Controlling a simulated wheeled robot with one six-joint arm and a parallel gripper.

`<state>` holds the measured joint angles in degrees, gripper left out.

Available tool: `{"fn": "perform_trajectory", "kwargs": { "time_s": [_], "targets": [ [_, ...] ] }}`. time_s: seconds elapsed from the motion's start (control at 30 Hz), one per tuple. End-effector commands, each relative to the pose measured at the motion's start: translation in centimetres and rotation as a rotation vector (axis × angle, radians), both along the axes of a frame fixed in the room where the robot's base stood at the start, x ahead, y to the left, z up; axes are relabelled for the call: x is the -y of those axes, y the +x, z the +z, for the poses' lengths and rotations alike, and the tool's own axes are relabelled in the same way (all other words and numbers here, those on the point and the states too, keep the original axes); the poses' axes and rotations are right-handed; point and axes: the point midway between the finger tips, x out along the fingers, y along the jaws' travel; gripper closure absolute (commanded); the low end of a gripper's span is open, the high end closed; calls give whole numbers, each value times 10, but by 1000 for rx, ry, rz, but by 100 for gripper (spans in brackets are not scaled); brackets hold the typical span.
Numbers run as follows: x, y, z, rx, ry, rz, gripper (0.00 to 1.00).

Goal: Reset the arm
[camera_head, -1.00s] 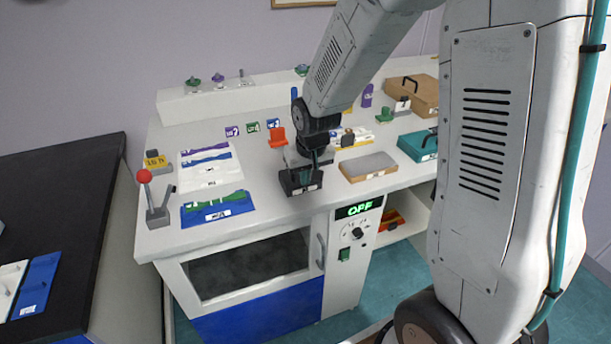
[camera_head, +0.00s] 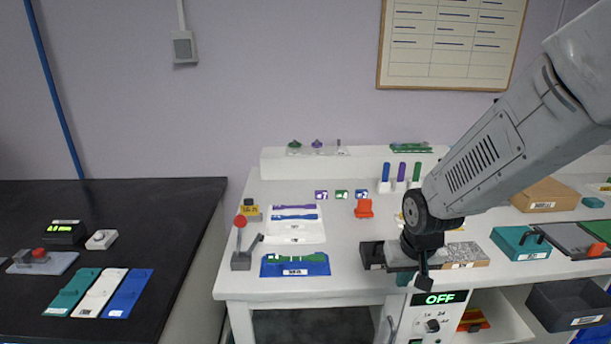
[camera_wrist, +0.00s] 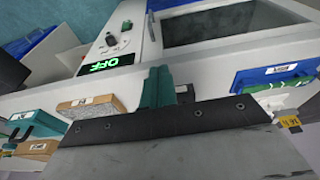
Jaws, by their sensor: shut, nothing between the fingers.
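My gripper (camera_head: 420,281) hangs over the front edge of the white bench (camera_head: 345,283) in the head view, pointing down. In the wrist view its dark teal fingers (camera_wrist: 157,84) are together with nothing between them. The fingertips are apart from the bench items. A dark block (camera_head: 372,255) sits just behind and left of the gripper, partly hidden by it. A grey-speckled block (camera_head: 467,254) lies to its right. The "OFF" display (camera_head: 440,298) on the bench front is just below and right of the gripper, and also shows in the wrist view (camera_wrist: 108,64).
A red-knobbed lever (camera_head: 240,240), a blue tray (camera_head: 295,265) and a white tray (camera_head: 296,226) are on the bench's left. A teal case (camera_head: 520,243) and a cardboard box (camera_head: 544,195) are on the right. A black table (camera_head: 170,230) stands farther left.

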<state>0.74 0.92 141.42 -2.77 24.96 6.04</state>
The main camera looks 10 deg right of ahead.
Motion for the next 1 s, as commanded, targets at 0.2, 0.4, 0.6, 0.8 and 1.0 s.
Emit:
{"fn": "perform_trajectory", "kwargs": {
  "time_s": [0.2, 0.4, 0.6, 0.8, 1.0],
  "targets": [
    [0, -55, 18, -186, -5, 24, 100],
    [-2, -107, 67, -261, 0, 46, 100],
    [-5, -164, 119, -266, 8, 66, 100],
    [-7, -198, 151, -190, 10, 75, 100],
    [-8, -204, 164, -114, 8, 75, 100]
  ]
}}
